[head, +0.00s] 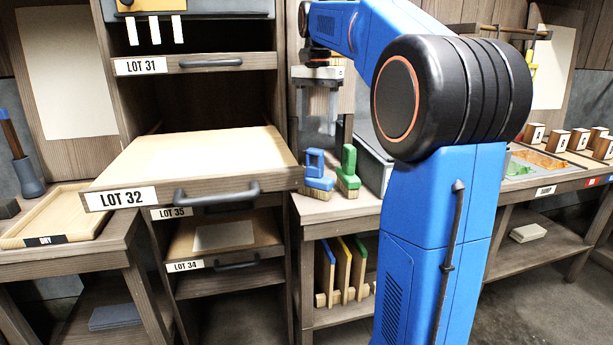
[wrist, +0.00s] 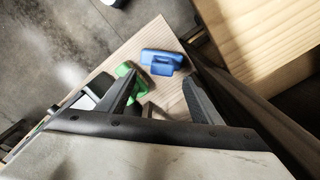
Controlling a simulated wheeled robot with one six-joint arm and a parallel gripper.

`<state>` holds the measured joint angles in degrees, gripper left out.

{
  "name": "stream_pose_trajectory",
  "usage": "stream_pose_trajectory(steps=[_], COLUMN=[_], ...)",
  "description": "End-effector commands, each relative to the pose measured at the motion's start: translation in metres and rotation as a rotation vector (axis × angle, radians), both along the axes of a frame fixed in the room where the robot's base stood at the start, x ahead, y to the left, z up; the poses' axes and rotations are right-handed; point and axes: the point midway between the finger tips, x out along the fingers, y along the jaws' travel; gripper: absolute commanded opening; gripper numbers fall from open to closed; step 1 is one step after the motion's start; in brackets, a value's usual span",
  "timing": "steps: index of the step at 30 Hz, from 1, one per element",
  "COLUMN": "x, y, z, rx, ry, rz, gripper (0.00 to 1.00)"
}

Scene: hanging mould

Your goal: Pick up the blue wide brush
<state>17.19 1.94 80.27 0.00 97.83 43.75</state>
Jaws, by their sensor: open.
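The blue wide brush (head: 318,183) stands on the wooden bench, blue handle up and bristles down. It also shows in the wrist view (wrist: 161,62), just beyond and between the fingertips. A green brush (head: 348,172) stands close to its right; in the wrist view it (wrist: 126,72) is partly hidden behind the left finger. My gripper (head: 320,127) points down above the brushes, its fingers apart and empty. In the wrist view my gripper (wrist: 159,80) shows a clear gap between its fingers. I see no contact with the blue brush.
The pulled-out LOT 32 drawer (head: 195,160) is close on the left of the blue brush; its edge shows at the right of the wrist view. The bench (head: 325,208) is clear in front of the brushes.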

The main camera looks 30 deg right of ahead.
Motion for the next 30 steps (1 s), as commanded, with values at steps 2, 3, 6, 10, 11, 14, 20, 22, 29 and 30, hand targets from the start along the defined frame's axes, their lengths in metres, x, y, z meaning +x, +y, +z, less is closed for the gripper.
stream_pose_trajectory(steps=[2, 3, 6, 10, 11, 14, 20, 22, 29, 30], x=[0.0, 0.0, 0.0, 0.0, 0.0, 0.0, 0.0, 0.0, 0.001, 0.001], y=[0.0, -0.001, 0.0, 0.0, 0.0, 0.0, -0.001, -0.001, -0.001, -0.001], z=[-0.001, -0.004, -0.017, -0.038, -0.043, -0.056, -0.068, -0.073, -0.104, -0.109], rx=[0.0, 0.0, 0.001, 0.0, 0.0, 0.0, 0.0, 0.0, 0.0, 0.0], ry=[0.0, 0.0, 0.002, 0.001, 0.001, 0.0, 0.0, 0.0, 0.001, 0.001], rz=[-0.002, -0.002, -0.002, -0.002, -0.002, -0.002, -0.002, -0.002, -0.002, -0.002], gripper=[0.59, 0.59, 0.59, 0.59, 0.59, 0.59, 0.59, 0.59, 0.59, 0.59])
